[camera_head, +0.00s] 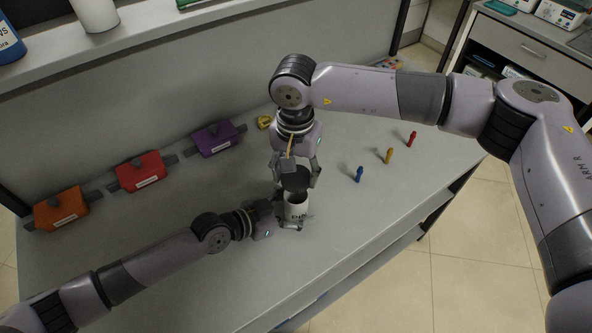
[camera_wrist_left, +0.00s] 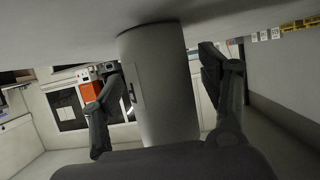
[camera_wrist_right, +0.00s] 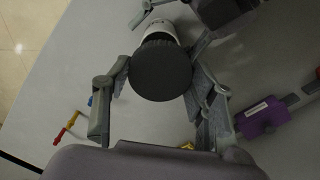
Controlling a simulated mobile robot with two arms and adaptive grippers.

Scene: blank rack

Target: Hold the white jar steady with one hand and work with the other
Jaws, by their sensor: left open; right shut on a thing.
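The white jar (camera_head: 296,211) stands upright on the bench, its open mouth facing up. My left gripper (camera_head: 288,216) is open around it; in the left wrist view the jar (camera_wrist_left: 158,90) stands between the two fingers, with a gap on each side. My right gripper (camera_head: 295,174) is shut on a round dark lid (camera_head: 295,182) and holds it just above the jar mouth, apart from it. In the right wrist view the lid (camera_wrist_right: 160,70) sits between the fingertips and hides part of the jar (camera_wrist_right: 158,29).
Orange (camera_head: 60,210), red (camera_head: 140,171) and purple (camera_head: 212,140) valve-like blocks lie along the back of the bench, with a yellow piece (camera_head: 264,122). Small blue (camera_head: 359,174), yellow (camera_head: 388,156) and red (camera_head: 412,139) pegs stand at right. The front right of the bench is clear.

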